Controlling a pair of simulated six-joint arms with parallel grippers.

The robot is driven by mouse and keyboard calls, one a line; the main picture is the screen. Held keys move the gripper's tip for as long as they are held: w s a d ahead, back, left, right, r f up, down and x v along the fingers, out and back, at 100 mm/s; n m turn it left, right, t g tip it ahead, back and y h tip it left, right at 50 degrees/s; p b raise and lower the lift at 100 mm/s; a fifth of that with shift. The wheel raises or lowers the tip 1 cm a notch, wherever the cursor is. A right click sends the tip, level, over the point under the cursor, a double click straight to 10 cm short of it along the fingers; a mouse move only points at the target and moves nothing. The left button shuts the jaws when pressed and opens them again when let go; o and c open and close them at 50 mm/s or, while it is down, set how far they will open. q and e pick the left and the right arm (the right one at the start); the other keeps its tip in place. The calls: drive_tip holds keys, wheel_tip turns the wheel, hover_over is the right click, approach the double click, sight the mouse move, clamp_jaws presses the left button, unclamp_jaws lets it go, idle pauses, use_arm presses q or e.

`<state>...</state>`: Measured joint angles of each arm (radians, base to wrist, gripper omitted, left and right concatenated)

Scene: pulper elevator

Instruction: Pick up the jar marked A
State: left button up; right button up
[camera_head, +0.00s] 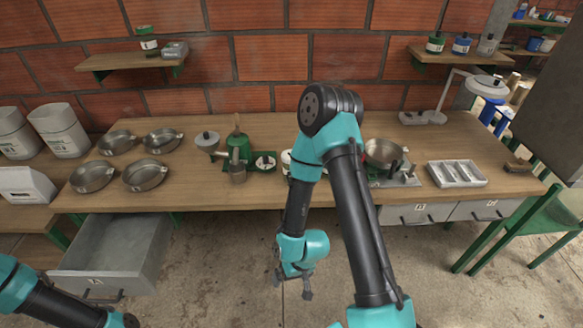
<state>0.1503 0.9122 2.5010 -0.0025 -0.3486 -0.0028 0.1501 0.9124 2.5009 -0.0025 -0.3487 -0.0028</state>
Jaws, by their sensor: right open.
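Small labelled jars stand on two wall shelves. One jar with a green band (148,41) is on the left shelf. On the right shelf stand a green jar (435,43), a blue jar (462,44) and a grey jar (487,45). The letters on them are too small to read, so I cannot tell which is A. My right gripper (293,284) hangs low in front of the table, open and empty, far from the jars. My left arm shows at the bottom left; its gripper is out of view.
The wooden table (250,193) holds several metal pans, a green grinder (238,150), a bowl on a scale (383,152) and a compartment tray (456,173). An open drawer (115,255) juts out at left. A green stool (525,225) stands at right. My right arm hides the table's middle.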

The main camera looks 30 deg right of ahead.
use_arm(q)
drive_tip(key=shift+o, duration=0.2)
drive_tip(key=o, duration=1.1)
drive_tip(key=shift+c, duration=0.2)
